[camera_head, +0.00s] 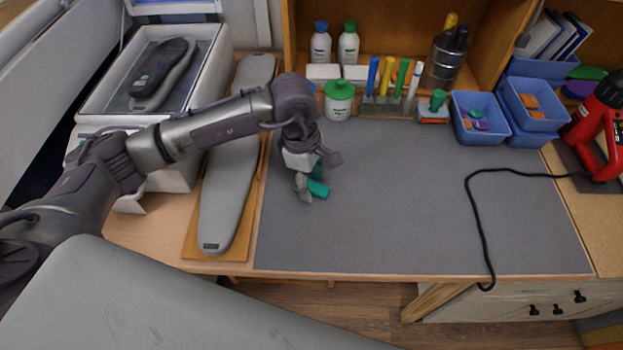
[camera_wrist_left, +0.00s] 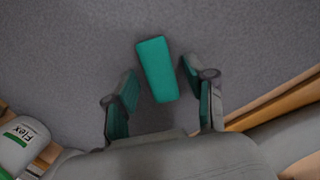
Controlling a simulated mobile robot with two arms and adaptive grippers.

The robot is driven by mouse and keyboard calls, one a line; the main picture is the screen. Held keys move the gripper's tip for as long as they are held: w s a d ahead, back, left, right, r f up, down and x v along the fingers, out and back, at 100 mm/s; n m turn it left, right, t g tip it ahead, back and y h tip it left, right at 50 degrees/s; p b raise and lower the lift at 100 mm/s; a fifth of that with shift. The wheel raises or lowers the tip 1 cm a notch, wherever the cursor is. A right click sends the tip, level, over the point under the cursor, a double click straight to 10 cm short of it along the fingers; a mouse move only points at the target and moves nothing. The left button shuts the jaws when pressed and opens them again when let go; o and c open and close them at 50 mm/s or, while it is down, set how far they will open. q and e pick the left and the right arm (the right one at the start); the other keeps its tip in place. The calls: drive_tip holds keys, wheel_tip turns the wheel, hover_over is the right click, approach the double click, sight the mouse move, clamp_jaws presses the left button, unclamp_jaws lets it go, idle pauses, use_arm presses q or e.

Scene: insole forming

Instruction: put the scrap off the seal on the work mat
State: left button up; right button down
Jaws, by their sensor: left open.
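A teal green block, which I take to be the scrap (camera_head: 318,188), is at the left part of the grey work mat (camera_head: 420,215). In the left wrist view the scrap (camera_wrist_left: 157,69) shows whole against the mat (camera_wrist_left: 70,60), between and just beyond the two fingers; it looks to lie on the mat, though any small gap under it is hard to tell. My left gripper (camera_head: 318,176) is open above it, teal pads apart from the block in the left wrist view (camera_wrist_left: 159,80). The white forming press (camera_head: 208,70) with a dark shoe form stands at upper left; no scrap shows on it.
A grey insole board (camera_head: 228,195) lies left of the mat. Bottles, a pen rack (camera_head: 388,105) and blue bins (camera_head: 480,118) line the back. A red tool (camera_head: 598,130) stands at right; its black cable (camera_head: 474,205) crosses the mat. The mat's middle is clear.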

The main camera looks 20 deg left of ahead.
use_arm(q)
drive_tip(key=shift+r, duration=0.35)
wheel_tip(320, 180, up, 12)
drive_tip(key=a+b, duration=0.1)
drive_tip(key=shift+a+f+b, duration=0.25)
drive_tip(key=shift+a+b, duration=0.1)
drive_tip(key=shift+a, duration=0.05)
drive_tip(key=shift+w, duration=0.1)
